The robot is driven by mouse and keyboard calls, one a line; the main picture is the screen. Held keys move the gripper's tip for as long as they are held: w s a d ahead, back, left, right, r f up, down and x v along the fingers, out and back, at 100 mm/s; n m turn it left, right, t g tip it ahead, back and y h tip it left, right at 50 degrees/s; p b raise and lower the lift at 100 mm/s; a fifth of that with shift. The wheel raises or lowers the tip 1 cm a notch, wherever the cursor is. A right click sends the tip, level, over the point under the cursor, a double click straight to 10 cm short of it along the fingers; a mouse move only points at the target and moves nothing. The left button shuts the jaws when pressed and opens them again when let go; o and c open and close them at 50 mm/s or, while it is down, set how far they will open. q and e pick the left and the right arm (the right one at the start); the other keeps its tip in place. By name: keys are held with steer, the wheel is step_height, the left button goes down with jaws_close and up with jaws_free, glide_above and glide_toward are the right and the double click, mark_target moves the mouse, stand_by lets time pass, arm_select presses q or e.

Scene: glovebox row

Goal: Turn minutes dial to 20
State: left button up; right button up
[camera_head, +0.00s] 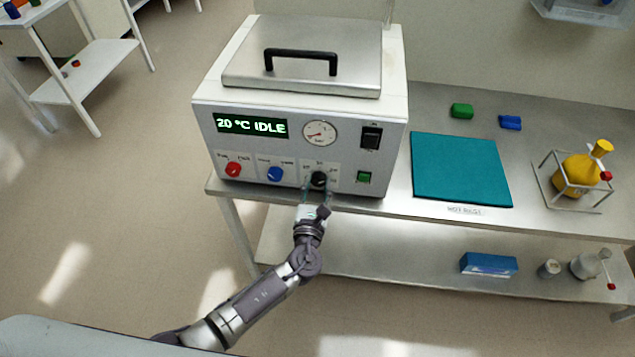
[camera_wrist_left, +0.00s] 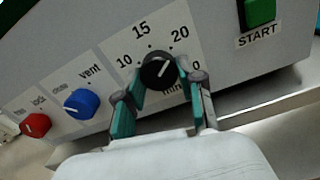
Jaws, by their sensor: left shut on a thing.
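The minutes dial is a small black knob (camera_head: 318,179) on the front panel of the white device (camera_head: 300,110). My left gripper (camera_head: 316,192) reaches the knob from below. In the left wrist view its teal-padded fingers (camera_wrist_left: 163,90) are shut on the knob's two sides. My right gripper is out of view.
Left of the dial are a blue vent knob (camera_head: 274,174) and a red lock knob (camera_head: 233,169). A green START button (camera_head: 364,177) is to its right. The display (camera_head: 252,126) reads 20 °C IDLE. A teal mat (camera_head: 460,168) and a yellow flask (camera_head: 580,175) lie farther right.

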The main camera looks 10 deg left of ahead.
arm_select(q)
steer(key=shift+s+f+m, duration=0.1)
steer(key=shift+f+m, duration=0.05)
steer(key=shift+m, duration=0.45)
steer(key=o, duration=1.1)
steer(key=shift+o, duration=0.2)
steer(key=s, duration=1.2)
steer(key=shift+a, duration=0.25)
